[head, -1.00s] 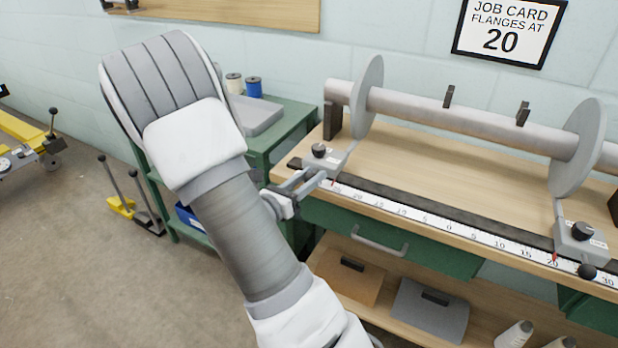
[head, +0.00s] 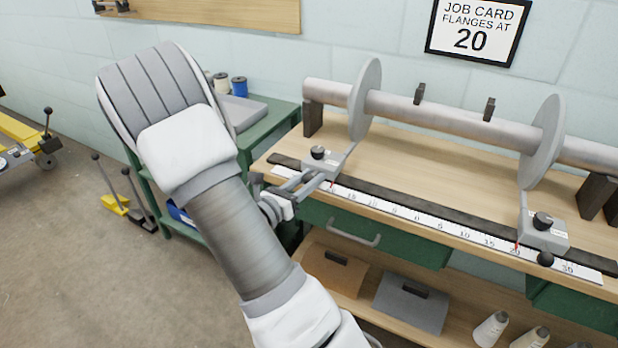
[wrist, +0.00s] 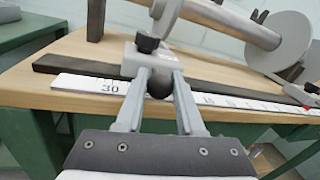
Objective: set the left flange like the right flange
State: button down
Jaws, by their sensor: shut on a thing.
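The left flange (head: 365,98) is a grey disc on the roller, joined to a grey slider block (head: 322,163) with a black top knob. My gripper (head: 312,181) is shut on the dark ball knob (wrist: 160,85) at the front of this block, with a finger on each side in the wrist view. The left red pointer is close to the 20 area of the scale (head: 430,222), partly hidden by the gripper; the exact reading is unclear. The right flange (head: 541,142) has its own block (head: 545,233), with its red pointer near 20 on the right side.
The job card (head: 476,28) on the wall reads "flanges at 20". A dark rail (head: 460,208) runs behind the scale along the wooden bench. Two dark brackets (head: 489,109) stand by the roller between the flanges. A green side table (head: 265,133) is at left.

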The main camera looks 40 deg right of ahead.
jog(key=shift+s, duration=0.25)
jog(key=c, duration=0.5)
grip_release()
jog(key=shift+w, duration=0.1)
jog(key=shift+c, duration=0.2)
jog(key=shift+a, duration=0.1)
jog(key=s+a+p, duration=0.3)
jog(key=a, duration=1.4)
jog(key=shift+s+p, duration=0.2)
jog(key=shift+p, duration=0.1)
jog(key=shift+d, duration=0.1)
